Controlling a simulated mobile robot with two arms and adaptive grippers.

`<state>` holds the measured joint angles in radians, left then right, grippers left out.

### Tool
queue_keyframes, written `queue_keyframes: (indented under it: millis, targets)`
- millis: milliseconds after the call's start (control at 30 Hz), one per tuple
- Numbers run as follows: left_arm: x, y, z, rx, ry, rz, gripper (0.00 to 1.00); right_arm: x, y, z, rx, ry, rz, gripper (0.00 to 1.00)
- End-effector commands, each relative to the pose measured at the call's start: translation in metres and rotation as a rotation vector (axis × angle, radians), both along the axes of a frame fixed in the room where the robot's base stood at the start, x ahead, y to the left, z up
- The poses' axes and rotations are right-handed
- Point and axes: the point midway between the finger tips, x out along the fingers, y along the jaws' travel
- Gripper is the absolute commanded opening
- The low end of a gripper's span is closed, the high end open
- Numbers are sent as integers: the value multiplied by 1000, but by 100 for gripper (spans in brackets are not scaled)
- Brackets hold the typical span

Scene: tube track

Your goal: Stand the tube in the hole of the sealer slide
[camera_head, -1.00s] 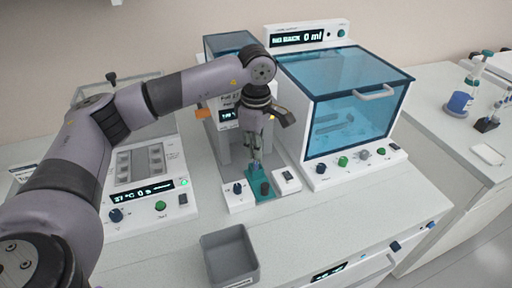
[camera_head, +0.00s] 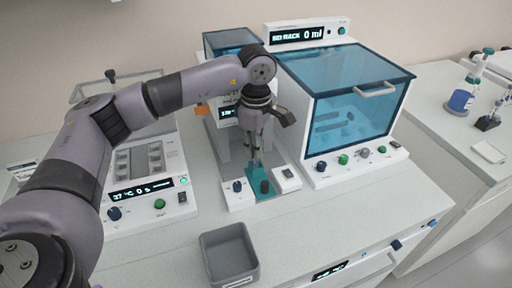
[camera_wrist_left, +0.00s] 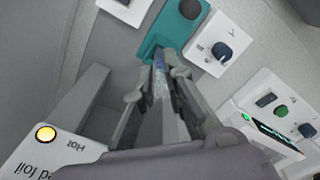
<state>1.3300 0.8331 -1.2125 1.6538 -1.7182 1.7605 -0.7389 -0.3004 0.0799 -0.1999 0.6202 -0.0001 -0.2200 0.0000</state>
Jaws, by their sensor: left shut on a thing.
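My left gripper (camera_head: 255,158) points down in front of the sealer (camera_head: 228,118). Its fingers are shut on a slim, clear bluish tube (camera_wrist_left: 159,72), which shows between the fingertips in the left wrist view. The teal sealer slide (camera_head: 262,173) extends from the sealer's front, with a dark round knob (camera_head: 265,187) near its front end. The slide (camera_wrist_left: 168,28) also shows in the left wrist view, right by the fingertips and the tube. The fingers hide the tube's lower end and the hole, so I cannot tell whether the tube is inside it. My right gripper is out of view.
Control boxes flank the slide, one with a blue knob (camera_head: 237,187) and one with a switch (camera_head: 288,174). A glass-fronted cabinet (camera_head: 355,105) stands right, a heater block unit (camera_head: 145,160) left. A grey bin (camera_head: 229,255) sits in front. Bench right of it is clear.

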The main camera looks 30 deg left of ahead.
Motion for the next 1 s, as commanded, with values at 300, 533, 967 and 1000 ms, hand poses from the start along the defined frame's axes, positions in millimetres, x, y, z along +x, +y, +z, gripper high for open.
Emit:
queue_keyframes:
  millis: [300,533,967,1000]
  targets:
    - [0,0,-5,0,0,0,0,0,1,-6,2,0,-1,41]
    - [0,0,-5,0,0,0,20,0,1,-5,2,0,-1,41]
    - [0,0,-5,0,0,0,34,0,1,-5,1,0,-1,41]
    - [0,0,-5,0,0,0,34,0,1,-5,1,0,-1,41]
